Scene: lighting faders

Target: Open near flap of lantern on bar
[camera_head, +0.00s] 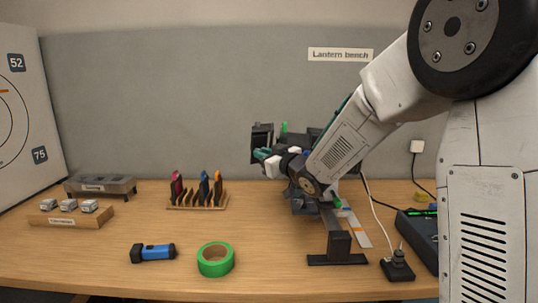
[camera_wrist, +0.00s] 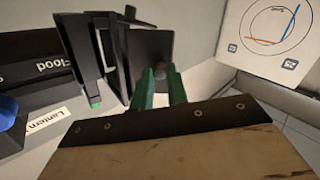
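The lantern is a dark body on the bar in the head view, largely hidden behind my arm. A small round knob (camera_wrist: 158,70) shows at that plate between the fingertips. My gripper (camera_wrist: 161,75) has two green fingers, apart, one on each side of the knob. I cannot tell whether they touch it. In the head view my gripper (camera_head: 264,157) is beside a dark flap (camera_head: 262,136).
The stand's black foot (camera_head: 338,259) rests on the bench (camera_head: 120,230). A blue torch (camera_head: 153,253), green tape roll (camera_head: 215,260), coloured rack (camera_head: 198,199) and grey tray (camera_head: 100,187) are on the left.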

